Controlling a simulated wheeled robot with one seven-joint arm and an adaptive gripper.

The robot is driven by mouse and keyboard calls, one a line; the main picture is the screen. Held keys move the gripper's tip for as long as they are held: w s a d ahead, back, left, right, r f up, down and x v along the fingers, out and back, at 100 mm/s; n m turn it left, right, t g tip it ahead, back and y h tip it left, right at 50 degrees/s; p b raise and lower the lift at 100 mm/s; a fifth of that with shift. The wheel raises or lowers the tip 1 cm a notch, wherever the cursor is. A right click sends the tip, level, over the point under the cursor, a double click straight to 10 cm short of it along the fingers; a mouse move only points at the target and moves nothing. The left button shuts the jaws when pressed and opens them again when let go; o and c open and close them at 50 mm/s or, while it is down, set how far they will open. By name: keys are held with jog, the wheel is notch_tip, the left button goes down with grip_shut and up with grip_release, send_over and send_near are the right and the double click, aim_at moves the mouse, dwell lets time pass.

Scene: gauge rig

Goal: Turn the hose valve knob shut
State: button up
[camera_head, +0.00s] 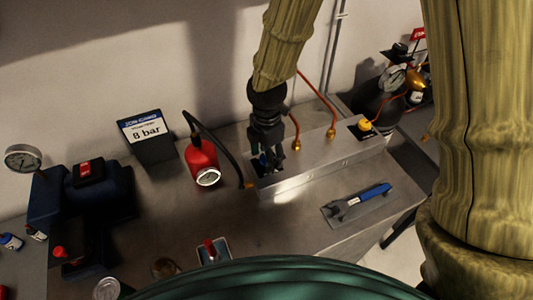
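My gripper (270,160) reaches down from above onto the left end of the grey metal block (310,160). Its dark fingers cover that part of the block, and a small blue-grey piece shows between them. I cannot tell whether they touch or grip a knob. A black hose (226,150) runs from the red gauge body (201,165) to a brass fitting (249,185) at the block's left end, beside my gripper. No hose valve knob shows clearly; it may be hidden by the fingers. A yellow knob (366,125) sits at the block's right end.
Copper lines rise from brass fittings (296,145) just right of my gripper. A blue-handled tool (362,196) lies on a grey plate in front. An "8 bar" sign (146,132) stands behind left. A red lever (210,248) is at the front. Bench surface (290,235) is clear between.

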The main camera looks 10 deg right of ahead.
jog(key=c, duration=1.1)
jog(key=shift+o, duration=0.2)
jog(key=shift+m, duration=0.3)
jog(key=m+p, duration=0.1)
jog(key=m, duration=0.2)
jog(key=shift+r+m+p, duration=0.15)
jog(key=shift+m+p, duration=0.15)
jog(key=shift+p, duration=0.1)
jog(key=m+p, duration=0.1)
jog(key=m, duration=0.3)
jog(key=shift+m, duration=0.3)
jog(key=m+p, duration=0.1)
jog(key=m, duration=0.3)
jog(key=m+p, duration=0.1)
jog(key=m, duration=0.4)
